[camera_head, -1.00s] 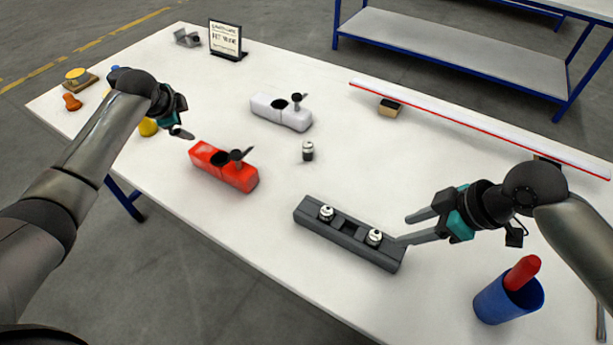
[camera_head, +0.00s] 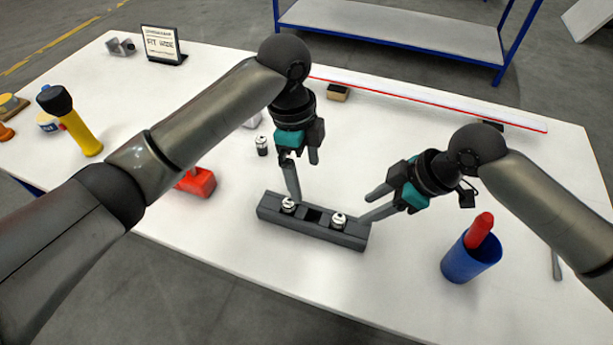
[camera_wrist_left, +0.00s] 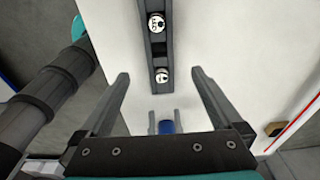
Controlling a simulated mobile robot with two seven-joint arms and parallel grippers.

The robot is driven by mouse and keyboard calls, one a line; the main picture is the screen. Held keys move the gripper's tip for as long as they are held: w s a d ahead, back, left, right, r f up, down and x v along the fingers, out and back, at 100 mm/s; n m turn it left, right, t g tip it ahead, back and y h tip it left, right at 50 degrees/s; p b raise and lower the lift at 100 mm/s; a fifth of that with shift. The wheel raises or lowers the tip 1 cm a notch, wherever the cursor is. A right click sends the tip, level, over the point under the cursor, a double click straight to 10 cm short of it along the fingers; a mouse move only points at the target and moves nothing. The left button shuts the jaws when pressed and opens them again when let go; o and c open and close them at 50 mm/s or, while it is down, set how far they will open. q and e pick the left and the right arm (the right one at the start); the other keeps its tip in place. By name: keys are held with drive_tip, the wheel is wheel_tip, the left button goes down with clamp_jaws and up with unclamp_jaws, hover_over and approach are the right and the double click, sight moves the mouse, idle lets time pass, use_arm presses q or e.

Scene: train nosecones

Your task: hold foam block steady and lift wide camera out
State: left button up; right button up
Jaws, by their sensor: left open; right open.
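The dark grey foam block (camera_head: 305,231) lies on the white table. Two small white-topped cameras sit in its pockets, a left one (camera_head: 288,205) and a right one (camera_head: 339,220), with an empty pocket between them. I cannot read which is the wide camera. My left gripper (camera_head: 304,178) is open and empty above the block's left part, one finger close to the left camera. In the left wrist view the block (camera_wrist_left: 158,48) runs between and beyond the open fingers. My right gripper (camera_head: 368,207) is open at the block's right end, its lower fingertip near the right camera; contact is unclear.
A third small camera (camera_head: 262,145) stands on the table behind the block. A blue cup (camera_head: 470,263) with a red object stands at the right. A red housing (camera_head: 199,183) is partly hidden by my left arm. A yellow flashlight (camera_head: 80,133) stands at the left.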

use_arm(q)
drive_tip(key=f, duration=0.5)
drive_tip(key=d+f, duration=0.1)
drive_tip(key=f, duration=0.9)
drive_tip(key=shift+s+d, duration=0.35)
drive_tip(key=shift+d, duration=0.05)
drive_tip(key=c, duration=1.3)
use_arm(e)
drive_tip(key=o, duration=0.3)
drive_tip(key=shift+a+r, duration=0.2)
drive_tip(key=shift+r, duration=0.1)
drive_tip(key=shift+o, duration=0.3)
drive_tip(key=r, duration=0.1)
drive_tip(key=r+m+h, duration=0.1)
drive_tip(key=r, duration=0.1)
drive_tip(key=shift+s+a+r+m, duration=0.1)
drive_tip(key=shift+s+a+m, duration=0.15)
drive_tip(key=shift+s+m, duration=0.1)
approach(339, 218)
drive_tip(key=shift+a+f+h, duration=0.15)
drive_tip(key=shift+a+f, duration=0.15)
drive_tip(key=shift+f, duration=0.3)
drive_tip(key=shift+a+f+h, duration=0.15)
drive_tip(key=shift+a+f, duration=0.15)
drive_tip(key=shift+f, duration=0.35)
drive_tip(key=shift+x, duration=3)
